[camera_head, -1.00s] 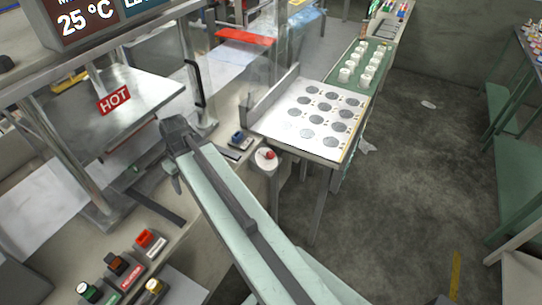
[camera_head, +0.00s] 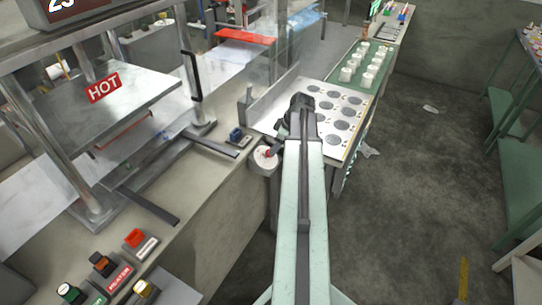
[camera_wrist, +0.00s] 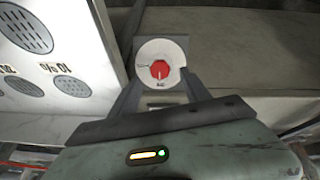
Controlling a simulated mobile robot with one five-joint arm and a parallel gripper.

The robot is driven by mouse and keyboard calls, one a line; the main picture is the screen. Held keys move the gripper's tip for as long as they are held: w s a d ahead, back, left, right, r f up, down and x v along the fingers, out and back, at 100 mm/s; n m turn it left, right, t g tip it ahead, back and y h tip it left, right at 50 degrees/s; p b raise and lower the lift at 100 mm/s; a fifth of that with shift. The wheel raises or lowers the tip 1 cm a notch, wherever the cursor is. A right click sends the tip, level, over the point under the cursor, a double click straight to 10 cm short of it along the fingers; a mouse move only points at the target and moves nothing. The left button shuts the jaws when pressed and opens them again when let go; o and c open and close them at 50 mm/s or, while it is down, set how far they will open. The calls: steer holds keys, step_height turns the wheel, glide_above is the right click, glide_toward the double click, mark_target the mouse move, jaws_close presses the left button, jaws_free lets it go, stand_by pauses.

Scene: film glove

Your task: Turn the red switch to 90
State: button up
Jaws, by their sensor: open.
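The red switch (camera_head: 267,153) is a small red knob on a round white dial (camera_head: 259,163), on a grey post at the bench's right edge. In the wrist view the red switch (camera_wrist: 159,69) is a red, many-sided knob with a short white pointer line running downward. Small dark marks sit left of and below the knob, too small to read surely. My gripper (camera_wrist: 162,80) is open and empty; its two fingers lie either side of the dial in this view. In the head view my gripper (camera_head: 279,142) is just beside the switch; contact cannot be told.
A white panel (camera_head: 319,92) with several grey discs stands right of the dial. A small blue switch (camera_head: 236,134) is just left of it. A hot press plate (camera_head: 125,94) with a HOT sign and several coloured buttons (camera_head: 134,238) are further left. Open floor (camera_head: 420,200) lies right.

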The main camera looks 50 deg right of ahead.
steer(key=b+x, duration=0.4)
steer(key=x, duration=0.1)
steer(key=shift+f, duration=0.3)
steer(key=shift+r, duration=0.15)
